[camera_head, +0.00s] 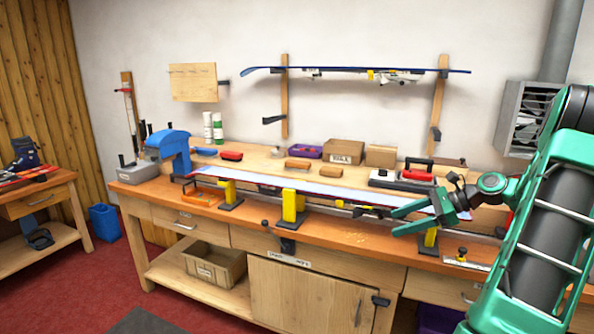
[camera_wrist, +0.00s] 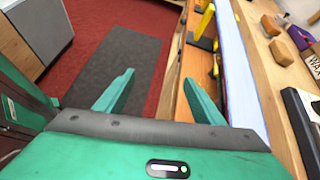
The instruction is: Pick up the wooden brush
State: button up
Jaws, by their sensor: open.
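Two small brown wooden blocks lie on the back part of the bench: a left one (camera_head: 299,164) and a right one (camera_head: 331,172). Either could be the wooden brush; I cannot tell which, as bristles are not clear. Both also show at the upper right of the wrist view, one higher (camera_wrist: 271,25) and one lower (camera_wrist: 281,51). My gripper (camera_head: 400,222) is open and empty above the front of the bench, to the right of and nearer than both blocks. In the wrist view its fingers (camera_wrist: 158,82) are spread over the bench's front edge and the floor.
A long ski (camera_head: 330,190) rests on yellow vises (camera_head: 290,205) between my gripper and the blocks. Behind are a WAX box (camera_head: 343,152), a purple tray (camera_head: 308,152) and a red-handled brush or tool (camera_head: 231,155). A red-and-black iron-like tool (camera_head: 418,172) lies to the right.

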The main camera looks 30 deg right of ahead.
aim_at(299, 166)
jog(key=i, duration=2)
